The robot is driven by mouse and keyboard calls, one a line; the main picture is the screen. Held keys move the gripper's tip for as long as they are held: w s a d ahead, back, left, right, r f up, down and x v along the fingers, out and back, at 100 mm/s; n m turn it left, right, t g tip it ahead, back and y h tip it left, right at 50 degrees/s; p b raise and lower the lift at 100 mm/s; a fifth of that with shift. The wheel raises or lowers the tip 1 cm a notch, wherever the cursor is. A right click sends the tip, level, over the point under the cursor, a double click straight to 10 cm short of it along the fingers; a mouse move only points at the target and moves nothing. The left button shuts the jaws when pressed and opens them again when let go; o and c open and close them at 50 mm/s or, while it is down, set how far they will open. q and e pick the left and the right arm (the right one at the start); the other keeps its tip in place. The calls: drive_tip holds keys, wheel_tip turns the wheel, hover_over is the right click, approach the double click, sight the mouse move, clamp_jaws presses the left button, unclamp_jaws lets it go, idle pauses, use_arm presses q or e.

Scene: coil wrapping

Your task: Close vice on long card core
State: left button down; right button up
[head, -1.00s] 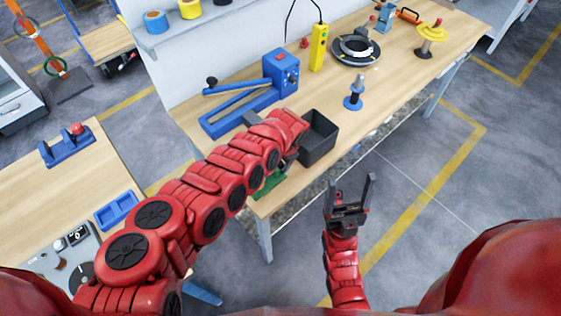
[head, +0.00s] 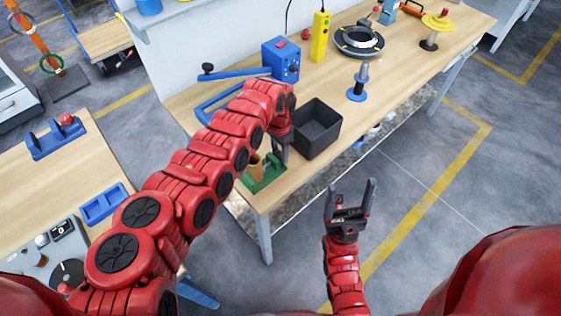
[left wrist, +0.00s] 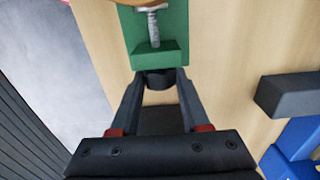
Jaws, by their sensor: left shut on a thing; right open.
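The green vice (head: 268,179) sits at the front left corner of the workbench. A tan card core (head: 254,166) stands at it, partly hidden by my left arm. In the left wrist view the green vice (left wrist: 172,25) shows its metal screw (left wrist: 154,28) and a black knob (left wrist: 160,77) at its near end. Only an edge of the core shows at the top there. My left gripper (left wrist: 158,88) is shut on the black knob. My right gripper (head: 350,205) is open and empty, in front of the bench.
A black bin (head: 317,130) stands right beside my left gripper. Behind it is a blue machine (head: 281,62) with a long arm. A blue spindle stand (head: 357,90) and a black ring (head: 359,42) stand further right. The floor around my right gripper is clear.

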use_arm(q)
drive_tip(key=shift+w+a+f+g+h+b, duration=0.15)
drive_tip(key=shift+f+g+h+b, duration=0.2)
drive_tip(key=shift+b, duration=2.5)
drive_tip(key=shift+r+g+b, duration=0.2)
drive_tip(key=shift+g+b, duration=0.05)
drive_tip(key=shift+b, duration=0.1)
drive_tip(key=shift+r, duration=0.1)
drive_tip(key=c, duration=0.7)
unclamp_jaws()
drive_tip(key=shift+o, duration=0.2)
